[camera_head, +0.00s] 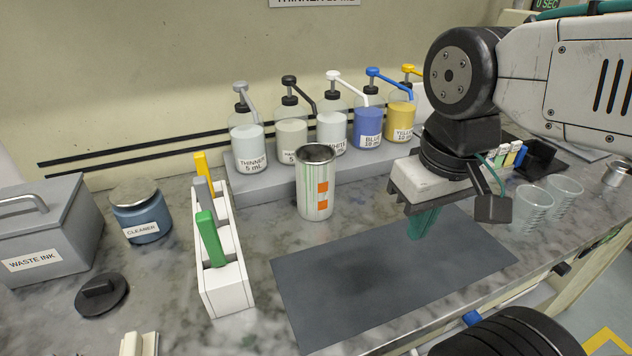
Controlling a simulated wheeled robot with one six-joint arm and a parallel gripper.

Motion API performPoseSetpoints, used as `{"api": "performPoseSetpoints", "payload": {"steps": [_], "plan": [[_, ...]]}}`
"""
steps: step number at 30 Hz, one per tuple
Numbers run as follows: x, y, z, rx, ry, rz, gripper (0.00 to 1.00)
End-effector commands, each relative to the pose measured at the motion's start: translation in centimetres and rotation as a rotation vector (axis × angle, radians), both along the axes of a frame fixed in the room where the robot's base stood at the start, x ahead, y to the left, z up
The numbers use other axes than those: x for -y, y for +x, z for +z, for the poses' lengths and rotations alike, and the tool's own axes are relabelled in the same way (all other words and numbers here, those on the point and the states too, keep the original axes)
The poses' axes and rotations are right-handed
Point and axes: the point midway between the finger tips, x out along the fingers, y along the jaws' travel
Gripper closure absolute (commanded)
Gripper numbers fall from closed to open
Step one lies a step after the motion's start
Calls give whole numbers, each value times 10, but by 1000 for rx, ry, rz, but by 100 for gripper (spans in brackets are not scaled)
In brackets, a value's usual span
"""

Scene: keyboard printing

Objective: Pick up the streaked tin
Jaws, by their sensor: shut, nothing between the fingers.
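The streaked tin (315,188) stands upright on the marbled bench, in front of the pump-bottle shelf and just behind the dark mat. It is pale metal with green vertical streaks, orange square marks and a dark open top. My gripper (424,224) hangs above the right part of the mat, to the right of the tin and apart from it. Its green fingers are together with nothing held. My wrist hides part of the bench behind it.
Pump bottles (367,122) line the raised shelf behind the tin. A white rack (229,290) with coloured handles stands to its left, beyond it a cleaner jar (141,217) and waste ink box (47,235). Clear cups (531,210) stand right. The dark mat (350,300) is bare.

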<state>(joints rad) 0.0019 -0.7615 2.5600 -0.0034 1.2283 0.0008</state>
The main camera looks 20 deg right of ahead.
Motion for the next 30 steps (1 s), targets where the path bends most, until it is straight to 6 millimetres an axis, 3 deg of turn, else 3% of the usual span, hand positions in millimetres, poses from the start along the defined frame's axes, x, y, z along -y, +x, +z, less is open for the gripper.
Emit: {"api": "performPoseSetpoints", "payload": {"steps": [1,8,11,21,24,30], "plan": [[0,0,0,0,0,0,94],[-5,7,-13,-72,-2,23,30],[-8,26,-28,-103,-11,40,3],[-27,145,-89,99,-28,41,0],[-30,171,-90,200,-17,28,0],[-33,197,-80,306,2,7,0]]}}
